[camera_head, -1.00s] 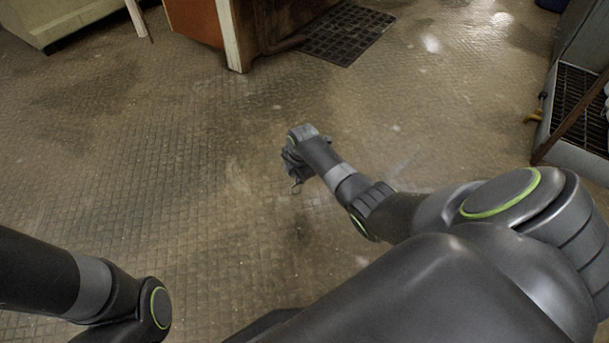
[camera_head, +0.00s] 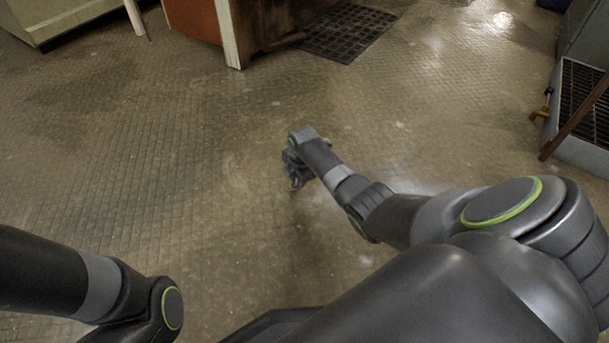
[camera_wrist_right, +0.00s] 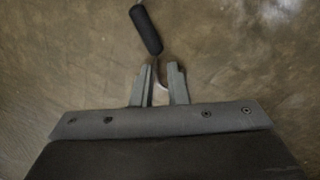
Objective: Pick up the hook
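The hook shows in the right wrist view as a black sleeve (camera_wrist_right: 146,30) with a thin pale metal bend running down between my right fingers. My right gripper (camera_wrist_right: 160,70) has its two grey fingers close on either side of that metal bend, with the sleeve beyond the tips. In the head view my right gripper (camera_head: 297,178) is small and dark, pointing down above the floor; the hook is hardly told apart from it there. My left gripper is out of view; only part of the left arm shows.
The patterned metal floor (camera_head: 150,170) is open around the right gripper. A brown cabinet with a pale post (camera_head: 230,35) stands at the back beside a dark floor grate (camera_head: 345,32). A grey grated unit (camera_head: 572,140) with a brown bar stands at the right edge.

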